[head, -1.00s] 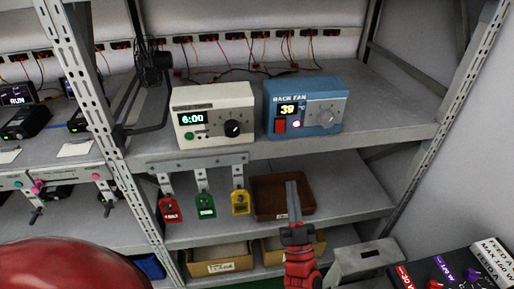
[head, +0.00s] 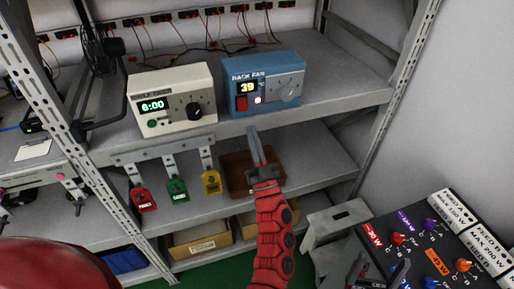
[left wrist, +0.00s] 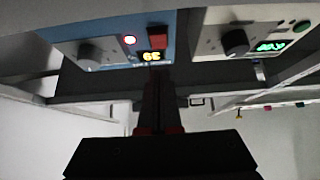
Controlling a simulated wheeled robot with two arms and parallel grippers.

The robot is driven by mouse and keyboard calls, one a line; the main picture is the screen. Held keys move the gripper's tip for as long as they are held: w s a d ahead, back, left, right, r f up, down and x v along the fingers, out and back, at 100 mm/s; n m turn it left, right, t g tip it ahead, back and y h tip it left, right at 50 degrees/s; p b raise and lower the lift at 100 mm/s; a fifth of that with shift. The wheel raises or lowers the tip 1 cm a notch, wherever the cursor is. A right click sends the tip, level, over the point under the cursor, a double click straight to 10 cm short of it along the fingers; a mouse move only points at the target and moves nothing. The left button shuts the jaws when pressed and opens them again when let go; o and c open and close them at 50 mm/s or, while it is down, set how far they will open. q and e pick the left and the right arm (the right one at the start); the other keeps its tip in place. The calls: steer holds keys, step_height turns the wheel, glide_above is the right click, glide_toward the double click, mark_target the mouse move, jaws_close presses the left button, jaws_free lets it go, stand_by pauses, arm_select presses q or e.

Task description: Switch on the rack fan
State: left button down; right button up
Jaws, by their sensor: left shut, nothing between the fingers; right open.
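My left gripper (head: 254,130) is shut and empty, pointing up, in front of and below the shelf edge under the box, apart from the switch. My right gripper (head: 380,262) is open, partly in view at the lower right.
A cream timer box (head: 172,98) reading 6:00 stands left of the fan box. Red, green (head: 177,190) and yellow tags hang below the shelf edge. A brown tray (head: 238,178) sits on the lower shelf. A dark knob panel (head: 440,245) is at the lower right.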

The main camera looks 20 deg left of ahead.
mark_target(243, 106)
arm_select(q)
steer(key=shift+w+a+r+p, duration=0.15)
steer(key=shift+w+a+p, duration=0.15)
steer(key=shift+w+a, duration=0.4)
steer(key=shift+w+a+r+p, duration=0.15)
steer(key=shift+w+a+p, duration=0.15)
steer(key=shift+w, duration=0.6)
steer(key=shift+w+a+r+p, duration=0.15)
steer(key=shift+w+a+p, duration=0.1)
steer(key=shift+w+a, duration=0.45)
steer(key=shift+w+d, duration=0.1)
